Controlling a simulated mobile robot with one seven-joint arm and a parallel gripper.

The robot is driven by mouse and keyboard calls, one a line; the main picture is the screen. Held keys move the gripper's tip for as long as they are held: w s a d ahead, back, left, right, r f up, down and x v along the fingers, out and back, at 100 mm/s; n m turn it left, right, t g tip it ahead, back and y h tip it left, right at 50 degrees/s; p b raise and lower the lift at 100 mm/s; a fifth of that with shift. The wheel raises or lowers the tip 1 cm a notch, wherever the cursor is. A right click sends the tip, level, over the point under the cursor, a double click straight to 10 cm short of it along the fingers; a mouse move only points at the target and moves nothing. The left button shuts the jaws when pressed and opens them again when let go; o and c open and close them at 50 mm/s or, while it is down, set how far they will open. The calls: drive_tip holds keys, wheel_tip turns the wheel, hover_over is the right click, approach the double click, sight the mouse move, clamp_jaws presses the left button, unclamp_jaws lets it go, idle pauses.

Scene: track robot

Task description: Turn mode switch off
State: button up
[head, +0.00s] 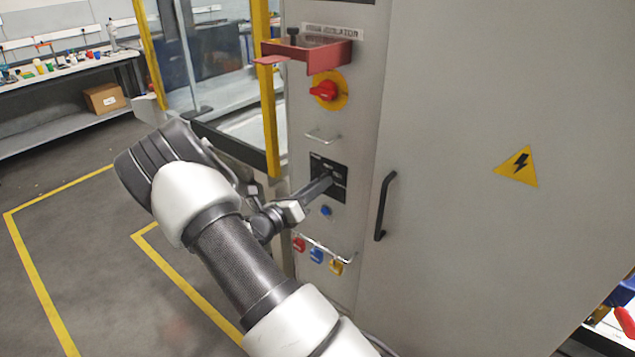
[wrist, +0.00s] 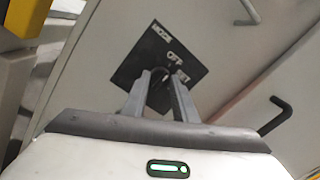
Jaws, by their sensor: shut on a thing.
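The mode switch plate (head: 318,163) is a black square on the narrow grey panel of the cabinet. It also shows in the wrist view (wrist: 138,62), with the words MODE and OFF and a third, partly covered label. My gripper (head: 329,179) reaches the plate from the left in the head view. In the wrist view the two fingers of my gripper (wrist: 161,78) stand on either side of a dark knob (wrist: 159,94) and are shut on it. The knob is mostly hidden by the fingers, so its exact pointing direction cannot be told.
A red rotary isolator (head: 324,90) on a yellow disc sits above, under a red bracket (head: 308,54). A small handle (head: 323,138), a blue button (head: 326,211) and a rail with coloured padlocks (head: 317,255) are close by. A black door handle (head: 384,207) is to the right.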

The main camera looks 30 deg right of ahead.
idle(0.3)
drive_tip(key=o, duration=1)
drive_tip(key=shift+o, duration=0.2)
drive_tip(key=shift+a, duration=0.1)
drive_tip(key=r+v, duration=0.1)
drive_tip(key=v, duration=1.6)
drive_tip(key=shift+a+f+b, duration=0.2)
drive_tip(key=shift+f+b, duration=0.1)
drive_tip(key=shift+f, duration=0.15)
drive_tip(key=shift+s, duration=0.15)
